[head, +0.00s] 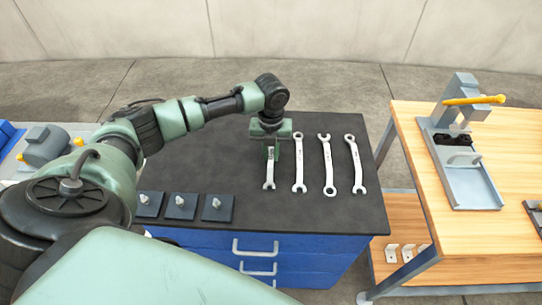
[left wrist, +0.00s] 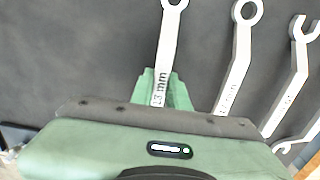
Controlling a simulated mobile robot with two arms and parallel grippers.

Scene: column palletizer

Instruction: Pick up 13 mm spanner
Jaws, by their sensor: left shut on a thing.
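The 13 mm spanner (head: 269,174) is the leftmost of several silver spanners in a row on the dark top of the blue drawer cabinet. My left gripper (head: 271,150) is over its far part, pointing down, and hides that end. In the left wrist view the "13 mm" marking on the spanner (left wrist: 168,45) shows between the green fingers (left wrist: 165,90), which are shut on it. The spanner seems at or close to the cabinet top; I cannot tell whether it touches. My right gripper is not in view.
Other spanners lie just right: one (head: 299,165), another (head: 327,165) and a third (head: 355,165). Three dark plates with bolts (head: 180,206) lie along the front left edge. A wooden bench (head: 420,170) with a yellow-handled press (head: 462,120) stands right. The cabinet top's (head: 290,222) front right is clear.

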